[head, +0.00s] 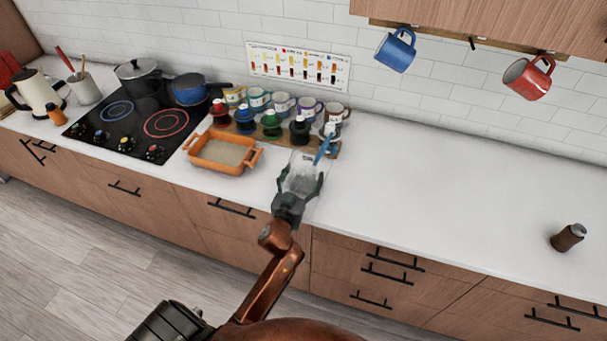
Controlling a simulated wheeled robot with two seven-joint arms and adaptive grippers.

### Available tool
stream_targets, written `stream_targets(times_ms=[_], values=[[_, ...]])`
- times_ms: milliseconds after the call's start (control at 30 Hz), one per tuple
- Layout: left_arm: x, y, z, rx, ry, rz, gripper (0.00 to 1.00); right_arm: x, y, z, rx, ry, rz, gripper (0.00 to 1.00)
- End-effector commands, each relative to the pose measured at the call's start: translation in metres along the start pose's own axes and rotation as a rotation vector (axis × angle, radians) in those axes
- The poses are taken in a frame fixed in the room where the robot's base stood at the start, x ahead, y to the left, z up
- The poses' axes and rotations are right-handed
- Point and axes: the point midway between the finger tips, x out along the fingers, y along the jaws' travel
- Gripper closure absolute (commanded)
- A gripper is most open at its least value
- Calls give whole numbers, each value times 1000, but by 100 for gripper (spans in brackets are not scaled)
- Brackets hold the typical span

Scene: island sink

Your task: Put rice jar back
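A clear jar with pale contents, which I take for the rice jar (303,166), is at the counter's front edge, right of the orange baking dish. My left gripper (301,183) has one finger on each side of it and appears shut on it. The jar looks roughly upright; I cannot tell whether its base touches the counter. A blue handle-like piece (324,149) slants up beside the jar's top right. My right gripper is not in view.
The orange dish (222,154) with pale contents is close on the left. Several jars and mugs stand behind on a wooden board (282,137). The hob (134,120) is farther left. A brown bottle (568,237) lies right; the white counter (430,170) between is clear.

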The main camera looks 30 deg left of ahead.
Motion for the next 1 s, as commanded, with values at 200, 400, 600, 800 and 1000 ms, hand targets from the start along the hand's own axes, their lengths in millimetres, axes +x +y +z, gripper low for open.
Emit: stream_targets(times_ms=[200, 400, 600, 800, 1000], values=[[0, 0, -4, 1, 1, 0, 25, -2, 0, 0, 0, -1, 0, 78], [-27, -1, -1, -3, -3, -1, 25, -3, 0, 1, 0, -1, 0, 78], [-71, -1, -1, -3, -4, -2, 25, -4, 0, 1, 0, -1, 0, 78], [-105, 0, -2, -1, -3, -2, 25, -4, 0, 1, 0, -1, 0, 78], [-119, 0, -3, -1, 1, -1, 25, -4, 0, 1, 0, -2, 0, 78]])
